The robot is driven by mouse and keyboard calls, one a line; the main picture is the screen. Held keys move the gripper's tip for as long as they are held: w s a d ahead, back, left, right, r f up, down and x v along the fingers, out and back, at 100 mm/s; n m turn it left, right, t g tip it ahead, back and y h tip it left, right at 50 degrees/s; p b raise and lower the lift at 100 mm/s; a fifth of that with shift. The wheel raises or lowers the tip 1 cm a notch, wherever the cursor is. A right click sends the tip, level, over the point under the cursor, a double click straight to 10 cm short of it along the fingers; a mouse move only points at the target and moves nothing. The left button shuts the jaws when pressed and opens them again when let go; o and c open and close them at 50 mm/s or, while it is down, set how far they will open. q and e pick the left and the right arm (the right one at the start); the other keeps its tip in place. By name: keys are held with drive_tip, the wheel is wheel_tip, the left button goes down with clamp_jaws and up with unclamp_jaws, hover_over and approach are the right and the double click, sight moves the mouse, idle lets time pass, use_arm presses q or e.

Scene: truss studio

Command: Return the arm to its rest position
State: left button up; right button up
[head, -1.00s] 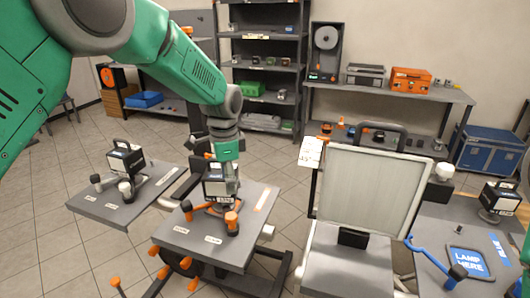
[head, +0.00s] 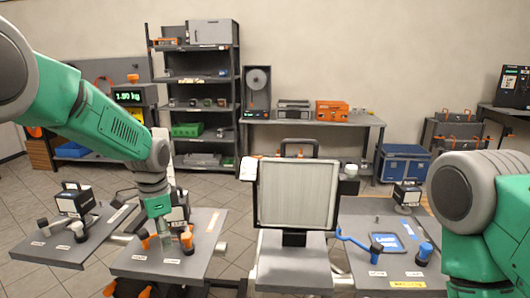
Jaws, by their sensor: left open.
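My left arm comes in from the left and reaches down over a grey worktop (head: 212,222). My left gripper (head: 167,240) is open at the wrist's lower end, low over this worktop. It is between two orange-topped knobs, the right one (head: 187,241) being clearer. A black-and-white box-shaped lamp (head: 180,207) stands just behind the wrist, partly hidden by it. I cannot tell whether the fingers touch anything. Part of my right arm fills the right edge; its gripper is out of view.
A second worktop (head: 50,252) with a lamp stands at left. A pale upright panel (head: 297,190) stands at centre. A right-hand worktop (head: 345,232) holds a blue pad (head: 386,242), a blue-handled tool and another lamp (head: 407,195). Shelves (head: 205,95) and a bench stand behind; floor shows between.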

use_arm(q)
drive_tip(key=s+f+n+b, duration=0.2)
drive_tip(key=s+f, duration=0.4)
drive_tip(key=f, duration=0.4)
drive_tip(key=s+a+f+n+b, duration=0.1)
drive_tip(key=s+f+n+b, duration=0.15)
drive_tip(key=s+f, duration=0.45)
drive_tip(key=s+f+n+b, duration=0.1)
drive_tip(key=s+f+b, duration=0.25)
drive_tip(key=f, duration=0.85)
drive_tip(key=s+a+f+n+b, duration=0.1)
drive_tip(key=s+f, duration=0.3)
drive_tip(key=s, duration=0.7)
drive_tip(key=s+a+f+n+b, duration=0.1)
drive_tip(key=s+f+n+b, duration=0.3)
drive_tip(key=s, duration=0.8)
drive_tip(key=shift+s+a+f+n+t+b, duration=0.2)
drive_tip(key=shift+a+f+n+t+b, duration=0.15)
drive_tip(key=shift+a+f, duration=0.1)
drive_tip(key=shift+w+d, duration=0.1)
